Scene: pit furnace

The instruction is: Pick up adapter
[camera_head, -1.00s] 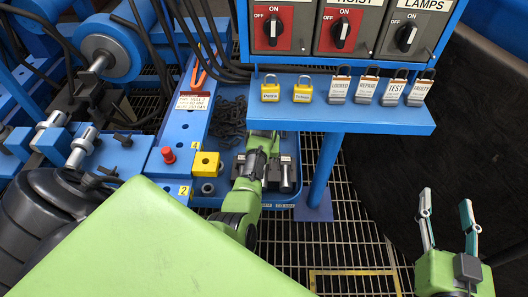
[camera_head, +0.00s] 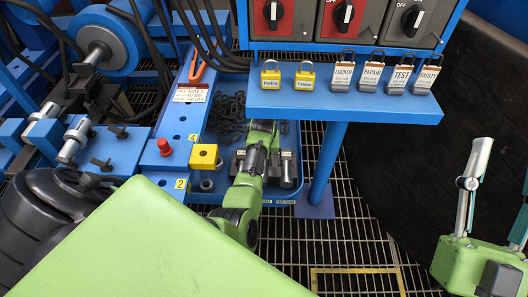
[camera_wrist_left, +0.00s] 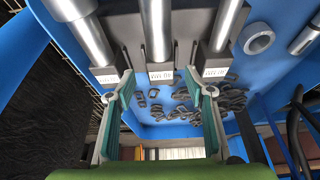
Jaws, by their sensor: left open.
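Three metal cylinders lie side by side in dark labelled holders in the left wrist view: a left one (camera_wrist_left: 84,28), a middle one (camera_wrist_left: 155,30) and a right one (camera_wrist_left: 228,22). I cannot tell which piece is the adapter. My left gripper (camera_head: 262,135) is over the blue tray (camera_head: 284,197), its arm hiding part of the holders. In the left wrist view its fingers (camera_wrist_left: 160,82) are spread, with nothing between them, close to the labelled holder ends. One cylinder (camera_head: 286,172) shows right of it. My right gripper (camera_head: 502,165) is open and empty at far right.
A blue shelf (camera_head: 345,104) with padlocks and a switch panel overhangs the tray's right, on a blue post (camera_head: 326,160). Dark chain links (camera_wrist_left: 215,95) and a metal ring (camera_wrist_left: 258,40) lie in the tray. A yellow block (camera_head: 204,157) stands left.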

